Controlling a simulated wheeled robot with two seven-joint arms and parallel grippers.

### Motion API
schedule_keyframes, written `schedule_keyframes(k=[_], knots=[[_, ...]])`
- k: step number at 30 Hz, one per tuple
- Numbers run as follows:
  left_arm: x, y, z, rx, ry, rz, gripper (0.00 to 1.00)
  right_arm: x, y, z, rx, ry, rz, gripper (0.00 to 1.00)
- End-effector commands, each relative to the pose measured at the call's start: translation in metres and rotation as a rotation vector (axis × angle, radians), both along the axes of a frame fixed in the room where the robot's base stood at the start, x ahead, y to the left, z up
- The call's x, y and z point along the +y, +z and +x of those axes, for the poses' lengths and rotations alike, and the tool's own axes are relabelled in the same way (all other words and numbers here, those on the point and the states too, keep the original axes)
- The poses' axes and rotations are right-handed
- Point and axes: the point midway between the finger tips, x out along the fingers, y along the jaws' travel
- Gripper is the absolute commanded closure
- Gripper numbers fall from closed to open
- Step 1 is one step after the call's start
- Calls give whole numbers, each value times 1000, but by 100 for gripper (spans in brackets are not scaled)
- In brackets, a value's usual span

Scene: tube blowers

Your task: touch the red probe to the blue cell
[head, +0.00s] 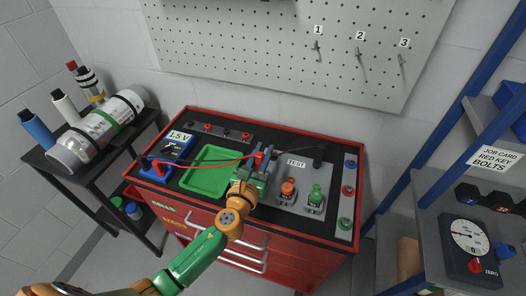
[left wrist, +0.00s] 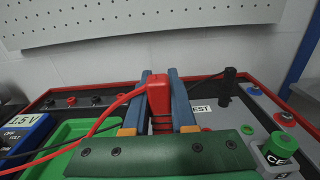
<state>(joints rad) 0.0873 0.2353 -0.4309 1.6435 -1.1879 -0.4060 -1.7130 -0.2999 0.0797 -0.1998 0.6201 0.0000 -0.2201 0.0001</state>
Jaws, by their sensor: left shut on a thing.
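The red probe (head: 260,156) is held upright between the blue fingers of my left gripper (head: 262,166), above the left end of the grey TEST plate (head: 296,208). In the left wrist view the red probe (left wrist: 158,95) sits between the two fingertips (left wrist: 160,100), its red lead running left. Its lower tip is hidden. I cannot make out a blue cell; the gripper hides part of the plate. An orange-red cell (head: 288,189) and a green cell (head: 315,197) stand on the plate, right of the gripper. My right gripper is not in view.
The blue 1.5 V meter (head: 167,164) and a green tray (head: 207,172) lie left of my gripper. A black probe (head: 318,156) stands at the back of the plate. Coloured sockets (head: 348,190) line the right edge of the red cabinet's top.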

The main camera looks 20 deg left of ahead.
Motion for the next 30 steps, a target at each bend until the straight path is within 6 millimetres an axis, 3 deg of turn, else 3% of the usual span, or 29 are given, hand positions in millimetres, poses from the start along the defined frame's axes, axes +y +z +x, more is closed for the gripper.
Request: schedule_keyframes(k=[30], knots=[[0,-7,0,0,0,0,100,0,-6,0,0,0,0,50]])
